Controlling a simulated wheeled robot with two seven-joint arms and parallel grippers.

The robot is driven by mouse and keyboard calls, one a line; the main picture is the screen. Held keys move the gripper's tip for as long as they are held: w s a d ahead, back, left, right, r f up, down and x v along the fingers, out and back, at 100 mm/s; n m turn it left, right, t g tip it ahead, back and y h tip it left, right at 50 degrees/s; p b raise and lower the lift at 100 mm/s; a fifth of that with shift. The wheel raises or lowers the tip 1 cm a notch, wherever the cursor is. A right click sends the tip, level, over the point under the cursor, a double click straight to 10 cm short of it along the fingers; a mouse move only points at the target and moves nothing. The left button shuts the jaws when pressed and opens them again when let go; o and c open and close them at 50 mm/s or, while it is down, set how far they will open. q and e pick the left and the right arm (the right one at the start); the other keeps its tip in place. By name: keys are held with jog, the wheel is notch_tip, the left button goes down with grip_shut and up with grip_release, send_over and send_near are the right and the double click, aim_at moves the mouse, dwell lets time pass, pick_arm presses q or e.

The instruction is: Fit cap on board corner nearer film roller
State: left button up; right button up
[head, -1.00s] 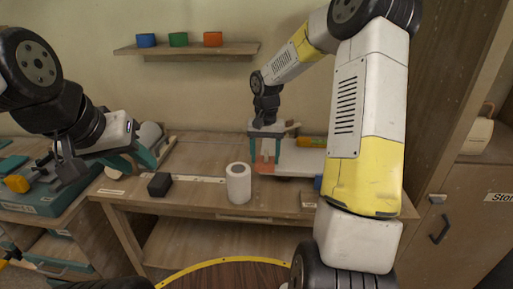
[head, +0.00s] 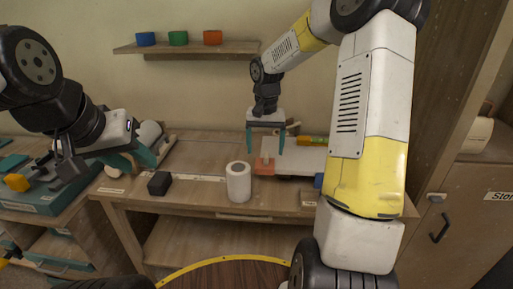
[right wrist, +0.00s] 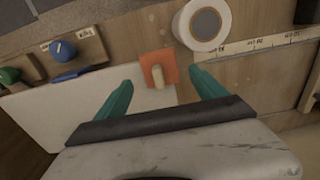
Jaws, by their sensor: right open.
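The white board (head: 304,160) lies flat on the workbench, also in the right wrist view (right wrist: 60,112). An orange cap (head: 262,168) with a pale upright peg sits at the board's corner beside the white roll (head: 238,184). In the right wrist view the cap (right wrist: 152,62) overlaps that corner; whether it is fully seated I cannot tell. My right gripper (head: 265,143) is open and empty above the cap, its teal fingers apart on either side. My left gripper (head: 138,158) hangs at the left, away from the board; its jaw opening is unclear.
A black block (head: 160,183) and a pale measuring strip (head: 200,177) lie left of the roll. A blue knob (right wrist: 62,50) and a green knob (right wrist: 9,75) stand on labelled wooden blocks beside the board. Coloured pieces sit on the wall shelf (head: 190,48).

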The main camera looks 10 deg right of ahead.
aim_at(265, 156)
notch_tip(265, 156, up, 9)
jog(key=s+a+r+n+t+y, duration=0.1)
jog(key=s+r+n+t, duration=0.1)
jog(key=s, duration=1)
jog(key=s+a+r+n+t+y, duration=0.1)
jog(key=s+r+t, duration=0.3)
jog(key=s, duration=0.8)
jog(key=shift+s+r+n, duration=0.15)
jog(key=shift+r+n, duration=0.1)
jog(key=shift+n, duration=0.15)
